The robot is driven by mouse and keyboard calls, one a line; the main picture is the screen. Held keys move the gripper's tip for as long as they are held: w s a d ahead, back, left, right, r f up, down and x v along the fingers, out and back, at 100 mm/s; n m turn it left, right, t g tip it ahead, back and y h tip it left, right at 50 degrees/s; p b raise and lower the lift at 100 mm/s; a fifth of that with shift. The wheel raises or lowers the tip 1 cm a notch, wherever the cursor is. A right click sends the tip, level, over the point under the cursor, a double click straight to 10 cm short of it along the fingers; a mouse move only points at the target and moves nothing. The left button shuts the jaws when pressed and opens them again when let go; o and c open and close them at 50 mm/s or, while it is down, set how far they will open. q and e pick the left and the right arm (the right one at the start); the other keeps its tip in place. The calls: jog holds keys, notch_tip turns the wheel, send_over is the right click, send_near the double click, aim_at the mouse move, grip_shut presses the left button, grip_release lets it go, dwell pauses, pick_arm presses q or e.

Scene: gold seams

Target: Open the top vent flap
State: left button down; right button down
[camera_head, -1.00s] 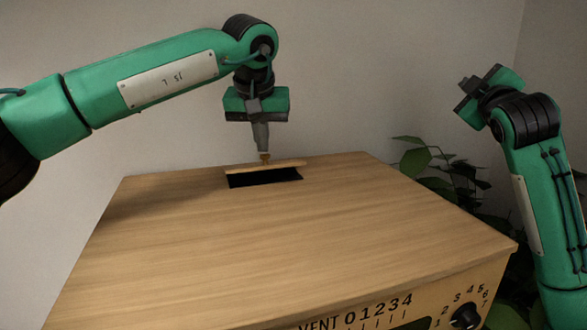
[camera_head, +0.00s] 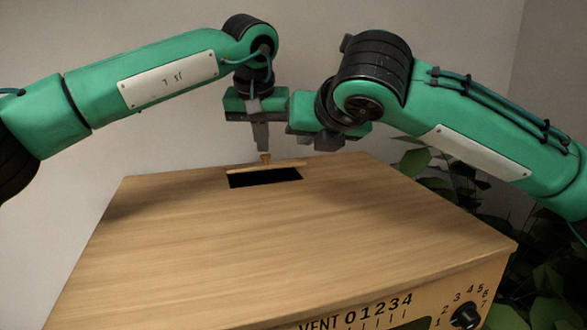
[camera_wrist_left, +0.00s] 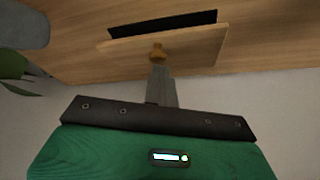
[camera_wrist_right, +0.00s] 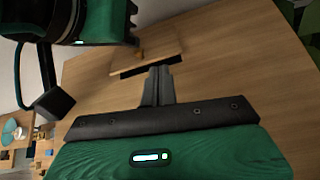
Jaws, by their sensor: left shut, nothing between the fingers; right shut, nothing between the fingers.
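The wooden vent flap (camera_head: 292,165) stands raised and tilted along the back edge of a dark slot (camera_head: 265,178) in the cabinet top. Its small gold-brown knob (camera_head: 265,157) is on the side away from the slot; the left wrist view shows flap (camera_wrist_left: 190,48) and knob (camera_wrist_left: 157,51). My left gripper (camera_head: 261,148) is shut and empty, its tips right by the knob; I cannot tell if they touch. My right gripper (camera_head: 330,146) is shut and empty, above and to the right of the flap. The right wrist view shows its fingers (camera_wrist_right: 157,72) with the flap (camera_wrist_right: 160,52) beyond.
The two grippers are close together above the cabinet's back edge. The cabinet top (camera_head: 270,240) is clear in front of the slot. A dial (camera_head: 465,316) and vent scale are on the front. A plant (camera_head: 420,160) stands at the right, behind my right arm.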

jog(key=shift+s+f+n+g+h, duration=0.2)
jog(key=shift+f+n, duration=0.15)
jog(key=shift+f, duration=0.15)
jog(key=shift+s+f+n+g+h, duration=0.1)
jog(key=shift+s+f+n+h, duration=0.1)
jog(key=shift+f+n, duration=0.2)
jog(key=shift+w+a+f, duration=0.1)
jog(key=shift+f, duration=0.3)
pick_arm(q)
jog(key=shift+w, duration=0.1)
pick_arm(e)
jog(key=x, duration=0.8)
pick_arm(q)
jog(key=shift+s+d+r, duration=0.1)
jog(key=shift+s+d, duration=0.1)
jog(key=shift+s, duration=0.05)
pick_arm(e)
jog(key=shift+w+f, duration=0.15)
pick_arm(q)
jog(key=shift+s+r, duration=0.15)
jog(key=shift+s, duration=0.35)
pick_arm(e)
jog(key=shift+f, duration=0.1)
pick_arm(q)
jog(key=shift+d, duration=0.1)
